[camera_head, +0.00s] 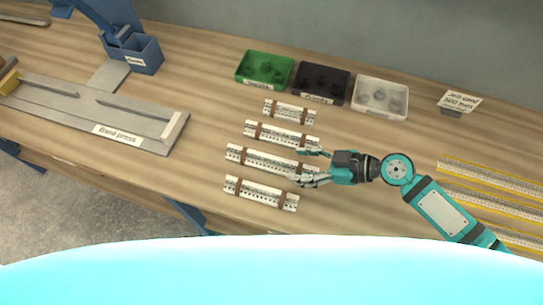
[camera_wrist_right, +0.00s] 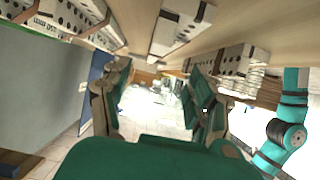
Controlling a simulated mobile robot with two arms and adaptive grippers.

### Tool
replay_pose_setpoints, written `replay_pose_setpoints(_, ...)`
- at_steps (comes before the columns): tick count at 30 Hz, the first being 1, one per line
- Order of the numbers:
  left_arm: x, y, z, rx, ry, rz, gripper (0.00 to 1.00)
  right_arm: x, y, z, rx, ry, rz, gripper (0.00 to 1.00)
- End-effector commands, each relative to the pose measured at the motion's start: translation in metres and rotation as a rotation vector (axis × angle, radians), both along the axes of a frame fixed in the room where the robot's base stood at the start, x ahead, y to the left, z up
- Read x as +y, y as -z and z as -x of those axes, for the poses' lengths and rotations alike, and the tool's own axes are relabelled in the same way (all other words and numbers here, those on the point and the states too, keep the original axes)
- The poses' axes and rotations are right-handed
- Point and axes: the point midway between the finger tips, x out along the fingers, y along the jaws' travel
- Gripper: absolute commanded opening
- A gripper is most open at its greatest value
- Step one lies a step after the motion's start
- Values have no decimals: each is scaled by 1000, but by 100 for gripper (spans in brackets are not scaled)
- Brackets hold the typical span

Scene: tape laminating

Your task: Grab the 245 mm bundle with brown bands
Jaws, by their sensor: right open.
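Four white, dotted strip bundles with brown bands lie in a column on the wooden table: a short top one (camera_head: 290,112), a second (camera_head: 280,136), a third that looks longest (camera_head: 268,161) and a bottom one (camera_head: 260,194). No length marking is readable on them. My right gripper (camera_head: 313,168) is open at the right ends of the second and third bundles, its fingers on either side of the third one's end. I cannot tell its height or any contact. The right wrist view shows its spread fingers (camera_wrist_right: 155,90) with nothing between them, and white bundles along the top.
Green (camera_head: 264,69), black (camera_head: 319,83) and white (camera_head: 380,97) bins stand behind the bundles. A grey press fixture (camera_head: 75,95) and a blue holder (camera_head: 144,55) are at left. Yellow-edged strips (camera_head: 490,178) lie at right, near a label card (camera_head: 460,101). Table between fixture and bundles is clear.

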Motion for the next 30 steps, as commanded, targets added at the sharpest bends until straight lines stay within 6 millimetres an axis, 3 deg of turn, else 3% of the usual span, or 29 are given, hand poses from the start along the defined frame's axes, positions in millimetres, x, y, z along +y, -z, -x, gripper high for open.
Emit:
replay_pose_setpoints(10, -3, -23, -29, -45, 0, 5, 40, 29, 7, -10, 0, 2, -3, 60)
replay_pose_setpoints(14, -4, -40, -28, -43, 1, 6, 40, 49, 9, -16, 2, 1, -4, 60)
replay_pose_setpoints(18, -6, -44, -23, -35, 0, 9, 40, 63, 21, -21, 1, 1, -2, 60)
replay_pose_setpoints(27, -6, -43, -16, -23, 0, 8, 40, 67, 26, -22, -1, 0, 1, 60)
replay_pose_setpoints(30, -6, -43, -16, -23, 1, 8, 40, 67, 26, -22, 0, 1, 1, 49)
